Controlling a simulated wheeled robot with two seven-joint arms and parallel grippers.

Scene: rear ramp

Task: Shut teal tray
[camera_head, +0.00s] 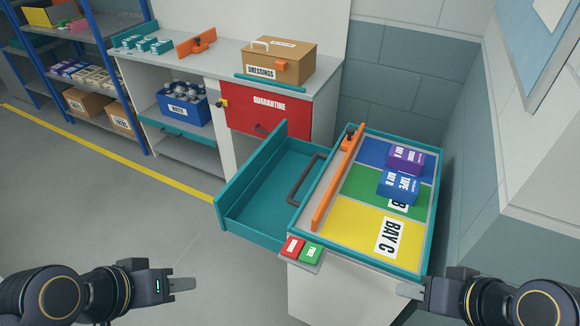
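An open teal tray (232,203), like a shallow drawer, sticks out to the left of a low white cabinet (340,296). Its inside looks empty. A dark bar handle (306,181) shows between the tray and the teal-rimmed cabinet top. My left gripper (192,284) is at the lower left, apart from the tray and nearer to me. My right gripper (402,290) is at the lower right, in front of the cabinet's near right corner. Neither touches the tray. Finger gaps are too unclear to judge on either gripper.
The cabinet top has blue, green and yellow bays (365,225), purple and blue boxes (400,184) and an orange bar (338,176). Red and green buttons (302,250) sit at its near left corner. A bench with a red quarantine door (268,112) stands behind. Left floor is clear.

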